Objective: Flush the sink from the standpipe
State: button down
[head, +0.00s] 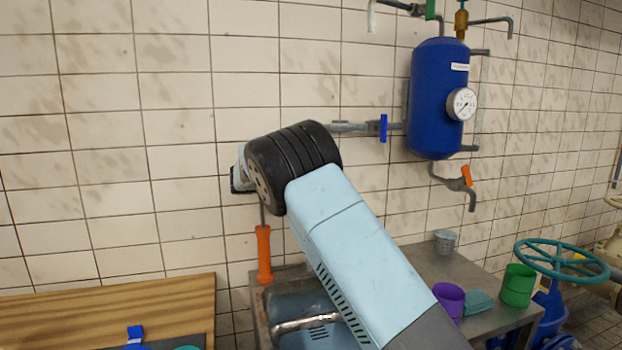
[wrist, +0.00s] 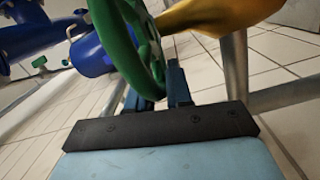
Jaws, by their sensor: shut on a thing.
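In the wrist view, my gripper (wrist: 166,82) is at a green handwheel (wrist: 136,40), with its dark blue fingers close together at the wheel's rim. The gripper is shut on the wheel, though the exact contact is partly hidden. In the head view, my light blue arm reaches up to the tiled wall, and its black wrist hides most of the gripper and what it holds. A metal sink (head: 286,300) lies below my arm, with its right part covered. I cannot tell which pipe is the standpipe.
A blue tank (head: 437,100) with a gauge (head: 461,104) hangs on the wall. An orange cylinder (head: 263,255) stands by the sink. A purple cup (head: 449,299) and a green cup (head: 517,286) stand on the counter. A large teal handwheel (head: 561,261) is at the right.

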jog(key=shift+w+d+f+m+g, duration=0.1)
jog(key=shift+d+f+m+g, duration=0.15)
jog(key=shift+m+g, duration=0.35)
jog(key=shift+w+d+f+m+g, duration=0.1)
jog(key=shift+f+m+g, duration=0.15)
jog(key=shift+g, duration=0.55)
